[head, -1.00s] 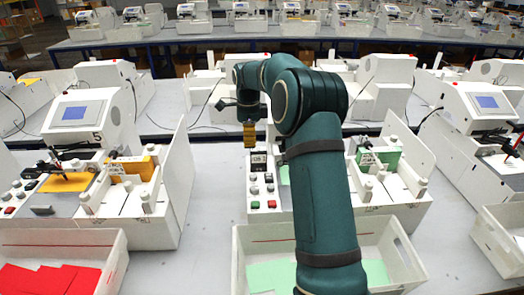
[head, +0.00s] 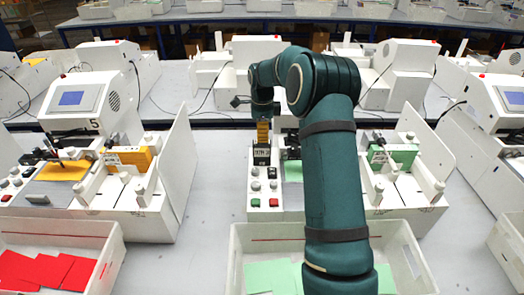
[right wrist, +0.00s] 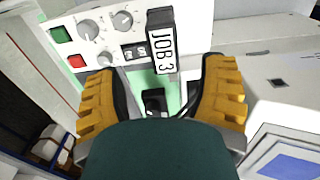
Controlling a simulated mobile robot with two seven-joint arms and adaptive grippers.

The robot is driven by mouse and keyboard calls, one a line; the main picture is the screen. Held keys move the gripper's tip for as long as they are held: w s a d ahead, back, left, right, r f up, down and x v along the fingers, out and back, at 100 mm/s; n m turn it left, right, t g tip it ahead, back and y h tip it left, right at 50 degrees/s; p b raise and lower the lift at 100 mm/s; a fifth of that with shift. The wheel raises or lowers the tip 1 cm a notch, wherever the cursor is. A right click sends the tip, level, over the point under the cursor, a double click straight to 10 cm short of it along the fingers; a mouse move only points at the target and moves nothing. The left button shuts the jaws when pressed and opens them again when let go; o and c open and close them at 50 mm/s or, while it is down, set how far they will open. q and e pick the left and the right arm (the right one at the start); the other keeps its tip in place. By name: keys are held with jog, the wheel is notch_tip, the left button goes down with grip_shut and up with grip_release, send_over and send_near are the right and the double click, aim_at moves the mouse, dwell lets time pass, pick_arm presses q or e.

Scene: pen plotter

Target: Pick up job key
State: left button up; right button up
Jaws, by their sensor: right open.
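The job key is a black tag with a white "JOB 3" label (right wrist: 162,42), standing at the edge of the white control panel in the right wrist view. In the head view the key (head: 262,152) shows just below my right gripper (head: 263,133). In the right wrist view my right gripper (right wrist: 160,68) is open, its two ribbed yellow fingers wide apart. The key is just beyond the fingertips, roughly centred between them, and I see no contact. My left gripper is not in view.
The panel has knobs, a green button (right wrist: 60,35) and a red button (right wrist: 76,61). A white bin (head: 270,232) with green sheets stands in front; another bin (head: 60,226) holds red sheets. A plotter with a screen (head: 84,99) stands left. Grey table lies between the stations.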

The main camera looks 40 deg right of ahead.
aim_at(262, 147)
jog(key=f, duration=0.7)
jog(key=shift+w+d+f, duration=0.15)
jog(key=shift+w+f, duration=0.05)
jog(key=shift+w, duration=0.05)
jog(key=c, duration=1.2)
